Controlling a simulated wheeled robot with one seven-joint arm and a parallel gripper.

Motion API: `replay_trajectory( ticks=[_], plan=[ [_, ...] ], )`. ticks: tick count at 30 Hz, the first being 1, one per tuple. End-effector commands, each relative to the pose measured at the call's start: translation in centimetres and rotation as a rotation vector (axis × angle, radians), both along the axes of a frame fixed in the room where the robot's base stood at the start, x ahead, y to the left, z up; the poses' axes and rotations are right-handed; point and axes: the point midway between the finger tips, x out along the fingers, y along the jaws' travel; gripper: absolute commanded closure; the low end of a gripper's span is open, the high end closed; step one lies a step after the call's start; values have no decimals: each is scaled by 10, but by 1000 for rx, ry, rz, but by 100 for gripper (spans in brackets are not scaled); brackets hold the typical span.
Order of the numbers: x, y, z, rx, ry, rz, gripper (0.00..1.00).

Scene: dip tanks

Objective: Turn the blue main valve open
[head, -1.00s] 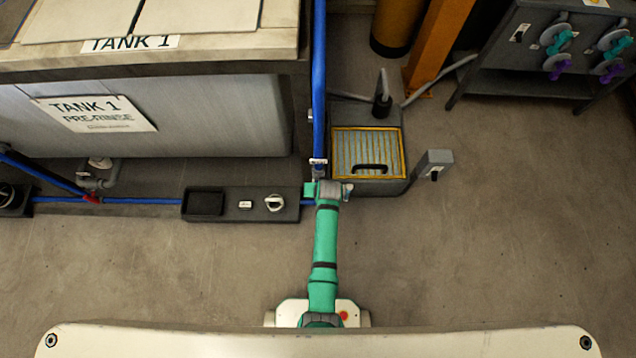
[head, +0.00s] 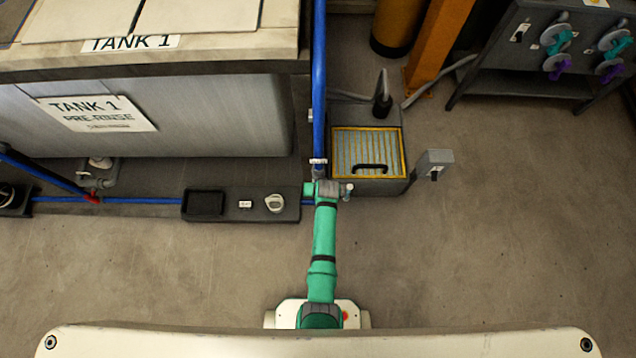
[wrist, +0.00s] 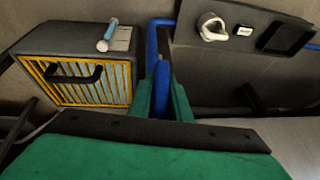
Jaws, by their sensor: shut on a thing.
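A narrow blue part (wrist: 162,88), which looks like the handle of the blue main valve, stands between my gripper's two green fingers in the wrist view. My gripper (wrist: 163,98) is shut on it. In the head view my gripper (head: 326,190) is at the foot of the upright blue pipe (head: 319,90), just right of the grey control panel. There the arm and gripper hide the handle and valve body. I cannot tell the valve's exact position.
A grey box with a yellow-framed filter (head: 390,133) stands close right of the pipe. The dark panel (head: 233,216) with a white knob (head: 275,203) lies to the left. Tank 1 (head: 190,117) is behind it. A small grey switch post (head: 433,163) stands right; the front floor is clear.

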Motion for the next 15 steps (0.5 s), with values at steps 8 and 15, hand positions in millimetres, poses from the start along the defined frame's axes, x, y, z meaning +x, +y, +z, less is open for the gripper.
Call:
replay_trajectory(
  ticks=[8, 15],
  plan=[
    [-1, 0, 0, -98, 4, 3, 100],
    [0, -1, 0, -135, 1, 2, 100]
  ],
)
